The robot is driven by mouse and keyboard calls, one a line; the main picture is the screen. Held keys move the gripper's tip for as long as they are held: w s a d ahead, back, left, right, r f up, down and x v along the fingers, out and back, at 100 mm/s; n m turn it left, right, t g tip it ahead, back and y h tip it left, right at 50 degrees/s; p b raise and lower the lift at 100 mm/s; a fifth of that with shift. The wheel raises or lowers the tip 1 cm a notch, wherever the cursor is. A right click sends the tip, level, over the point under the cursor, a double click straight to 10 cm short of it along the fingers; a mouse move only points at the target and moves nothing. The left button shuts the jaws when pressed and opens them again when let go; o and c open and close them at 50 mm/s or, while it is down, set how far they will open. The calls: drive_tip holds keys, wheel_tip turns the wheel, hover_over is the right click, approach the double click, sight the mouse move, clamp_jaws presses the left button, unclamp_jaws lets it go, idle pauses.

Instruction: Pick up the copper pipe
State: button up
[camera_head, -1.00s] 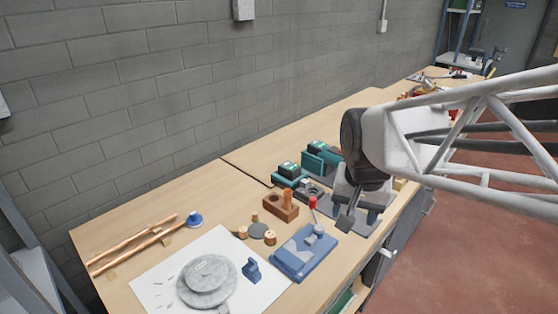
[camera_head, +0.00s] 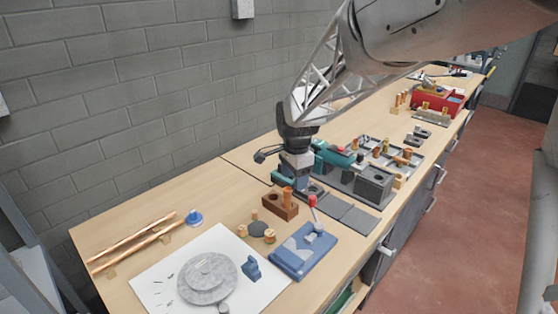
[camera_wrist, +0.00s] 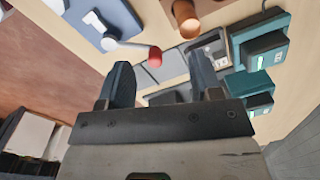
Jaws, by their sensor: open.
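Two long copper pipes lie side by side at the bench's left end, the rear pipe (camera_head: 132,239) and the front pipe (camera_head: 143,245), raised on small supports. A short upright copper piece (camera_head: 287,194) stands in a brown block (camera_head: 272,206); the wrist view shows a copper round (camera_wrist: 203,12) at the top edge. My gripper (camera_wrist: 160,60) is open, with nothing seen between its fingers. In the head view it is over the bench, just behind the brown block, well right of the long pipes. Its fingertips are hard to make out there.
A blue fixture (camera_head: 300,252) with a red-knobbed lever stands in front of the block. Green-topped devices (camera_wrist: 262,40) are close to my gripper. A grey tray (camera_head: 395,155) of fittings is to the right. A round grey dial (camera_head: 205,280) sits on white paper at front left.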

sight(287, 198)
drive_tip(key=shift+m, duration=0.8)
drive_tip(key=w+a+f, duration=0.2)
drive_tip(key=w+f, duration=0.1)
drive_tip(key=shift+w+a, duration=0.1)
drive_tip(key=shift+w, duration=0.1)
drive_tip(key=shift+f, duration=0.1)
drive_tip(key=shift+f, duration=1.2)
drive_tip(key=shift+f, duration=0.1)
drive_tip(key=shift+f, duration=2.5)
drive_tip(key=shift+c, duration=0.4)
